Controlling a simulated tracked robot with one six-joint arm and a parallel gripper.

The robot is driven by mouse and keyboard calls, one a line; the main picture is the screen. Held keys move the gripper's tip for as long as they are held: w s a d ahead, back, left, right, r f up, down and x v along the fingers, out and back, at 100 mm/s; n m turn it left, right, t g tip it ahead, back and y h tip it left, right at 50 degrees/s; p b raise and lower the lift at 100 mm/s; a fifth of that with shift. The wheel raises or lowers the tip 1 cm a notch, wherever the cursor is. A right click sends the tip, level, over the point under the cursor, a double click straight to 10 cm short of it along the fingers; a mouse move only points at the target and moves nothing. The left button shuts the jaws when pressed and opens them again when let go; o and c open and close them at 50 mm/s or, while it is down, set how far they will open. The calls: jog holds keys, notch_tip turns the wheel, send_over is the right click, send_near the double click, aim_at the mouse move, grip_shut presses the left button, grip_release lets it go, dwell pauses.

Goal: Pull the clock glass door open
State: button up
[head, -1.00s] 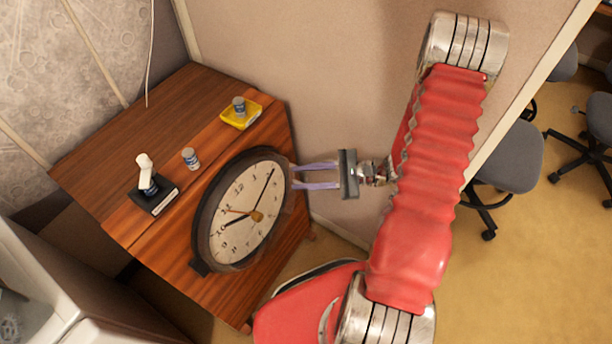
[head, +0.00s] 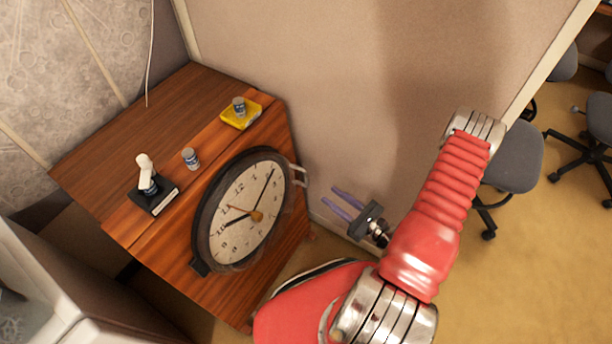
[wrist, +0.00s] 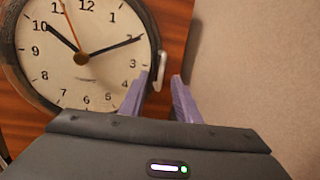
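The round wall-style clock (head: 228,200) has a dark rim and a cream face, mounted on the front of a wooden cabinet. Its glass door lies over the face, looking flush with the rim. The pale door handle (head: 300,177) sticks out on the clock's right side; it also shows in the wrist view (wrist: 161,70). My gripper (head: 331,195) is to the right of and apart from the handle, below it in the head view. Its two purple fingers are spread with nothing between them. In the wrist view, the handle appears beyond the fingertips (wrist: 160,76).
The wooden cabinet (head: 150,105) carries a yellow tray (head: 252,117) with a small can, another can (head: 190,158), and a black block (head: 165,197) with a white-topped item. A beige partition (head: 300,50) stands close behind my gripper. Office chairs (head: 515,160) are at right; carpet there is open.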

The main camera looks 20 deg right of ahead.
aim_at(305, 177)
jog(key=shift+s+d+f+m+h, duration=0.2)
jog(key=shift+f+m+h, duration=0.15)
jog(key=shift+f, duration=0.2)
jog(key=shift+w, duration=0.1)
jog(key=shift+x, duration=6.85)
jog(key=shift+r, duration=0.15)
jog(key=shift+c, duration=0.5)
grip_shut()
